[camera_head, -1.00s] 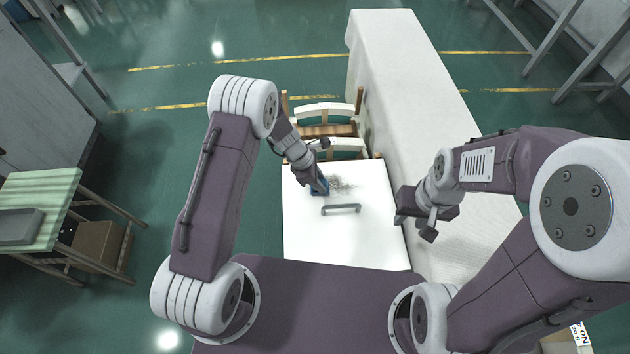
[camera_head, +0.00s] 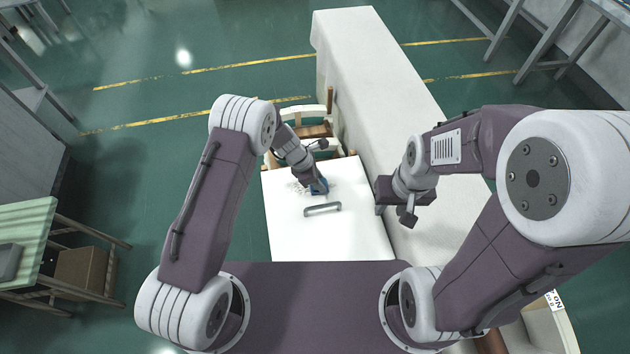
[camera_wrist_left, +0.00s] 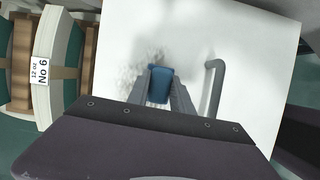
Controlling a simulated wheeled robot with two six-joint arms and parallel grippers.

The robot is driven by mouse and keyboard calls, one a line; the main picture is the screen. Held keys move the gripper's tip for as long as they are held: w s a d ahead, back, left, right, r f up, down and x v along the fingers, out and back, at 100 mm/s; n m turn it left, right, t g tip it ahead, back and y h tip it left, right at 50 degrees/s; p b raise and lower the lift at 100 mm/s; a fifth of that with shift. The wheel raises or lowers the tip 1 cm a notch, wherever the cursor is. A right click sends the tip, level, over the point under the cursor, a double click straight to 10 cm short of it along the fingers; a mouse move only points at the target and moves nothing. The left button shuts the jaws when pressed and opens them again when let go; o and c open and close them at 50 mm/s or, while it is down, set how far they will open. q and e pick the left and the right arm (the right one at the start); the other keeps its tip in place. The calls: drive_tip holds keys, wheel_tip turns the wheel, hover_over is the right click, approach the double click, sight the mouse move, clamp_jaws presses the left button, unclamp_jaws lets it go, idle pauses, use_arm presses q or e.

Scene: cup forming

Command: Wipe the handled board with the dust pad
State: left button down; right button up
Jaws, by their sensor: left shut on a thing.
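The handled board (camera_head: 350,235) is a white panel with a grey bar handle (camera_head: 323,208); both also show in the left wrist view, board (camera_wrist_left: 130,25) and handle (camera_wrist_left: 214,85). My left gripper (camera_head: 318,183) is shut on the blue dust pad (camera_head: 321,188), at the board's surface beyond the handle. In the left wrist view the pad (camera_wrist_left: 160,88) sits between the fingers, left of the handle. A grey dust smudge (camera_head: 296,187) lies left of the pad; contact under the pad is hidden. My right gripper (camera_head: 395,212) looks open and empty by the board's right edge.
Wooden frames with white curved parts (camera_head: 315,148) stand beyond the board; one bears a "No 6" label (camera_wrist_left: 41,75). A long white-covered table (camera_head: 370,70) runs along the right. A green-topped table (camera_head: 25,225) stands far left.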

use_arm(q)
drive_tip(key=d, duration=0.2)
drive_tip(key=shift+w+d+p, duration=0.25)
drive_tip(key=shift+d+p, duration=0.05)
drive_tip(key=shift+p, duration=0.1)
drive_tip(key=shift+w+d+f, duration=0.1)
drive_tip(key=shift+w+d, duration=0.05)
drive_tip(key=shift+d, duration=0.75)
drive_tip(key=shift+w+d+f, duration=0.1)
drive_tip(key=shift+w+d, duration=0.05)
drive_tip(key=shift+d, duration=0.7)
drive_tip(key=shift+w+a+r, duration=0.1)
drive_tip(key=shift+w+a, duration=0.1)
drive_tip(key=shift+w, duration=0.8)
drive_tip(key=shift+s+a+r+p, duration=0.15)
drive_tip(key=shift+a+p, duration=0.1)
drive_tip(key=shift+a, duration=0.6)
drive_tip(key=shift+s+a+p, duration=0.15)
drive_tip(key=shift+a+p, duration=0.1)
drive_tip(key=shift+a, duration=0.55)
drive_tip(key=shift+s+a, duration=0.2)
drive_tip(key=shift+a, duration=0.7)
drive_tip(key=shift+s+a, duration=0.2)
drive_tip(key=shift+a, duration=0.7)
